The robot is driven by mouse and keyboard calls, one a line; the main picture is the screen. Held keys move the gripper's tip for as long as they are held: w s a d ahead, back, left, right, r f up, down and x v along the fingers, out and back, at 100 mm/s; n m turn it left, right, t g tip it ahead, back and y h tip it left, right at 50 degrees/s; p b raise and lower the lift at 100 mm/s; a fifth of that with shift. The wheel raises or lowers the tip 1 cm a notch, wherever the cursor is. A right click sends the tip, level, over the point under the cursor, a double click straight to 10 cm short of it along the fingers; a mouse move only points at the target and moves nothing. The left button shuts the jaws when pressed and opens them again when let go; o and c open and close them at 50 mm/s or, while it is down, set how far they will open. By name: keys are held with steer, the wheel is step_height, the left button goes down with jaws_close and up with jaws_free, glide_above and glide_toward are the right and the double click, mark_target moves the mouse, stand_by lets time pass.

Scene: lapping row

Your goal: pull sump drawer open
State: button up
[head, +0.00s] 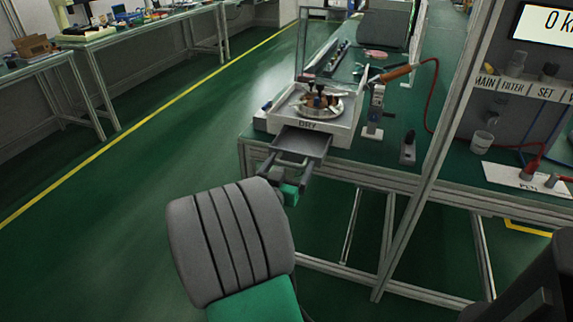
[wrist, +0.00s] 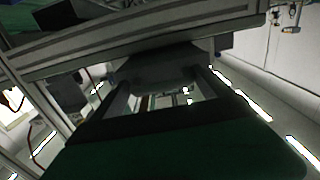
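The sump drawer (head: 302,143) is a flat grey tray sticking out from under the white lapping machine (head: 340,132) at the bench's front edge. My gripper (head: 287,164) is just in front of and below the drawer, with two grey fingers spread apart and a green body behind them. In the wrist view the fingers of my gripper (wrist: 165,92) stand apart, with a clear gap showing between them. A dark block beyond them, probably the drawer's front (wrist: 160,66), lies near the tips. I cannot tell whether they touch. The handle is not clearly visible.
The green-topped bench (head: 345,160) has a metal frame. An orange-handled tool (head: 397,73) and a small dark device (head: 408,148) stand right of the machine. Open green floor (head: 130,190) lies to the left.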

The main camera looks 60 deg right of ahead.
steer(key=shift+o, duration=0.6)
steer(key=shift+s, duration=0.15)
steer(key=shift+a, duration=0.1)
steer(key=s+a, duration=0.1)
steer(key=a, duration=0.6)
steer(key=shift+a+b, duration=0.3)
steer(key=shift+r, duration=0.1)
